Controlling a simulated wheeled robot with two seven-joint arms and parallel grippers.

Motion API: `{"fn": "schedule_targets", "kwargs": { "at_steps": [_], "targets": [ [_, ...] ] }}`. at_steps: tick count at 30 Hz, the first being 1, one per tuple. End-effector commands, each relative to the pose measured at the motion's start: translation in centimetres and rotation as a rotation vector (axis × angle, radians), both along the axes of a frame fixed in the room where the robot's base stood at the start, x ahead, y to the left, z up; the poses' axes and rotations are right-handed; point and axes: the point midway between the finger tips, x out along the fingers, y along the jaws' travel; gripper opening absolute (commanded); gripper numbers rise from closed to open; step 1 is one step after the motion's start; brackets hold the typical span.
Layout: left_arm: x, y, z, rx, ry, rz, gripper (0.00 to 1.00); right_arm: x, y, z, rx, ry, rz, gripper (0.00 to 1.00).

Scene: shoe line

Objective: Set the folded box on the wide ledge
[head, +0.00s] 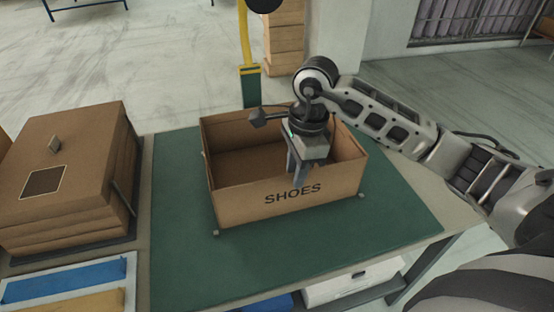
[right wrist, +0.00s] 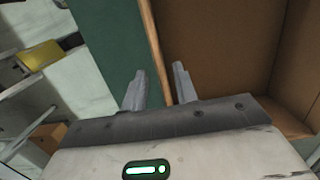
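An open brown shoe box (head: 240,205) marked "SHOES" stands upright on a green mat (head: 385,215) on the table; it looks empty. It also shows in the right wrist view (right wrist: 220,45). My left gripper is not in view. I cannot make out which surface is the wide ledge.
A stack of brown cardboard (head: 65,180) stands left of the mat. Blue (head: 65,280) and tan panels lie in front of it. A yellow post (head: 245,50) rises behind the table. A white box (head: 350,282) sits below the tabletop. The mat's right side is clear.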

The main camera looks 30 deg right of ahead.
Motion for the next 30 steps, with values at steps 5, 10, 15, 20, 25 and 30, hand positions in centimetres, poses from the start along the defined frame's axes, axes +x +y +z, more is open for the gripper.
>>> {"fn": "schedule_targets", "kwargs": {
  "at_steps": [5, 10, 15, 20, 25, 30],
  "targets": [
    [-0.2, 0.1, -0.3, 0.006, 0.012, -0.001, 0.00, 0.0, 0.2, -2.2, 0.000, 0.002, -0.001, 0.29],
    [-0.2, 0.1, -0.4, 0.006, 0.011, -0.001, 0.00, 0.0, 0.3, -2.6, 0.001, 0.000, 0.001, 0.29],
    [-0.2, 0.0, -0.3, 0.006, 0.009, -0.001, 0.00, 0.0, 0.3, -2.6, 0.001, 0.000, 0.000, 0.15],
    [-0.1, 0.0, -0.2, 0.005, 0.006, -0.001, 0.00, 0.0, 0.3, -2.6, 0.001, 0.000, 0.000, 0.00],
    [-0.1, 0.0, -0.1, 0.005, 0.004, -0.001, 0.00, 0.0, 0.3, -2.6, 0.000, 0.000, 0.000, 0.00],
    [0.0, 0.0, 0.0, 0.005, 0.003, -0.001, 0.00, 0.0, 0.2, -2.6, 0.000, 0.000, 0.000, 0.00]
  ]
}}
